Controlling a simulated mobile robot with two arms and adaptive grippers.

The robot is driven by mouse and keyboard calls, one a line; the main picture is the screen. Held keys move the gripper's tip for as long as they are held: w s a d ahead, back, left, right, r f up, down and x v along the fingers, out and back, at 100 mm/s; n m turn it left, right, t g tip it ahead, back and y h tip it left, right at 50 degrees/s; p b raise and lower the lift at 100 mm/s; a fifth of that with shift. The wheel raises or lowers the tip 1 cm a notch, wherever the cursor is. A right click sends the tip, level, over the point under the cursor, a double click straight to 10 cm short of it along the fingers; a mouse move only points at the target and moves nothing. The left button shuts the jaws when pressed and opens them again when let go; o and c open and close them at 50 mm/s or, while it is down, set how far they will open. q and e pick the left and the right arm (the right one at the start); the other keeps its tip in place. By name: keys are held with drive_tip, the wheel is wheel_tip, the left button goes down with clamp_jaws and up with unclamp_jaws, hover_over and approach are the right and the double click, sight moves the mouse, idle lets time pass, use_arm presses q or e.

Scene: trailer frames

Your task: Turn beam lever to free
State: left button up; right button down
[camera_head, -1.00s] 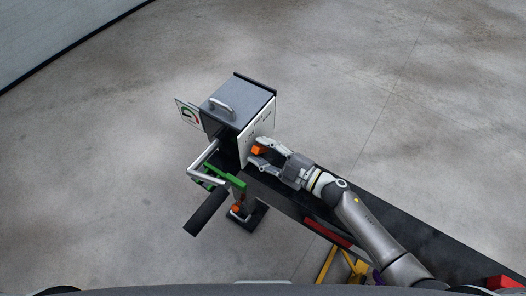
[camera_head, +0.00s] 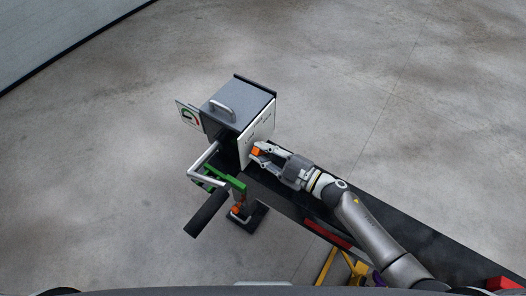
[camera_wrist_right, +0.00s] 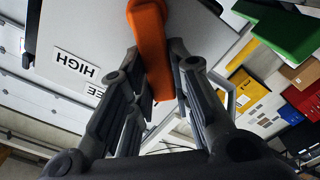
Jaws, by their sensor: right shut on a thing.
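The beam lever (camera_head: 257,151) is orange and sits on the pale side plate of a grey box. In the right wrist view the orange lever (camera_wrist_right: 150,45) comes down from the top between my fingers. My right gripper (camera_head: 259,153) is shut on the lever, with a finger on each side of it; it also shows in the right wrist view (camera_wrist_right: 158,90). My left gripper is not in view.
The grey box (camera_head: 238,100) has a handle (camera_head: 222,107) on top and stands on a long dark beam (camera_head: 285,198). A small gauge sign (camera_head: 188,115) is at its left. A crank with a black grip (camera_head: 206,213) sticks out in front. Open concrete floor surrounds it.

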sight(259, 136)
drive_tip(key=m+p, duration=0.1)
drive_tip(key=m, duration=0.1)
drive_tip(key=w+r+m+p, duration=0.1)
drive_tip(key=p, duration=0.1)
drive_tip(key=shift+w+d+r+m+p, duration=0.1)
drive_tip(key=shift+d+r+m+p, duration=0.05)
drive_tip(key=shift+d+m+p, duration=0.2)
drive_tip(key=shift+w+d+m+p, duration=0.2)
drive_tip(key=shift+m+p, duration=0.05)
drive_tip(key=shift+m, duration=0.4)
drive_tip(key=shift+w+d+m+p, duration=0.15)
drive_tip(key=shift+w+m+p, duration=0.1)
drive_tip(key=shift+m, duration=0.35)
drive_tip(key=shift+w+d+m+p, duration=0.15)
drive_tip(key=shift+w+m, duration=0.05)
drive_tip(key=shift+m, duration=0.4)
drive_tip(key=shift+w+d+m+p, duration=0.1)
drive_tip(key=shift+w+m+p, duration=0.05)
drive_tip(key=shift+m, duration=0.45)
drive_tip(key=c, duration=1.3)
unclamp_jaws()
